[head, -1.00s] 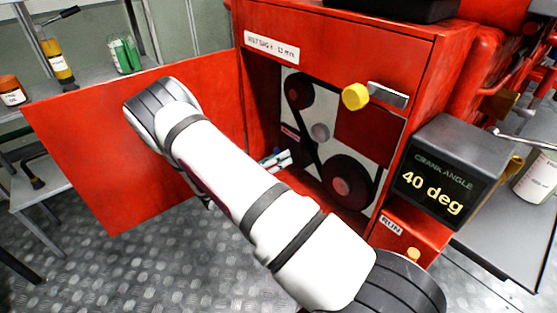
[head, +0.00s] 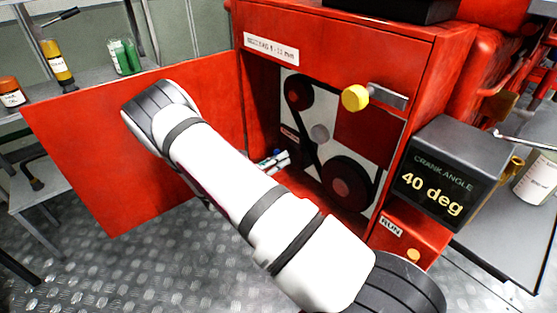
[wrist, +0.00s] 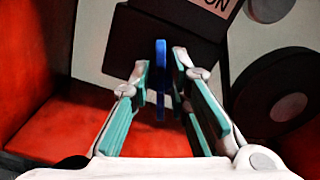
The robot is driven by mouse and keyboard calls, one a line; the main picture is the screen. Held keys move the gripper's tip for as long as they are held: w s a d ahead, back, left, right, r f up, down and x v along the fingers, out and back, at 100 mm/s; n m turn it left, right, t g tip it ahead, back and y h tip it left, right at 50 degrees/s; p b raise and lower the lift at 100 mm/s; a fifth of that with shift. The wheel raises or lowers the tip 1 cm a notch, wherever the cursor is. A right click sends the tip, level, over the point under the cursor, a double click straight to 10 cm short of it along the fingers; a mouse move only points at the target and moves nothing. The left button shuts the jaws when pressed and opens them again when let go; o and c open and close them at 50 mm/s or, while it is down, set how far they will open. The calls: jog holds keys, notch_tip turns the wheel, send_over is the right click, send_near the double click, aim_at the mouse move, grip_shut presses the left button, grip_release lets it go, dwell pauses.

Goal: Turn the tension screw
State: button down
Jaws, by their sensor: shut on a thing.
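My gripper (wrist: 161,72) is shut on a narrow blue upright piece (wrist: 160,100), which appears to be the tension screw's grip. The piece stands between the teal-lined fingers in front of a dark block (wrist: 150,38). A label above, cut off by the frame edge, ends in "ON". In the head view, my gripper (head: 275,160) is inside the red cabinet at the lower left of the belt panel, partly hidden by my arm. The blue piece is too small there to make out clearly.
The red cabinet door (head: 75,150) stands open at left. The panel carries a belt with an upper pulley (head: 298,92) and a lower pulley (head: 350,182). A yellow knob (head: 355,97) juts out at the right. A display (head: 437,185) reads "CRANK ANGLE 40 deg".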

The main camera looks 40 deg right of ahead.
jog(key=m, duration=1)
jog(key=shift+p, duration=0.35)
jog(key=m, duration=0.5)
jog(key=shift+m+p, duration=0.4)
jog(key=m+p, duration=0.1)
jog(key=m, duration=0.4)
jog(key=shift+m, duration=0.3)
jog(key=m+p, duration=0.1)
jog(key=m, duration=0.4)
jog(key=shift+f+p, duration=0.1)
jog(key=shift+p, duration=0.2)
jog(key=m, duration=0.4)
jog(key=shift+m+p, duration=0.4)
jog(key=m, duration=0.5)
jog(key=shift+f+b, duration=0.1)
jog(key=shift+b, duration=0.3)
jog(key=m+b, duration=0.2)
jog(key=m, duration=0.2)
jog(key=shift+m, duration=0.3)
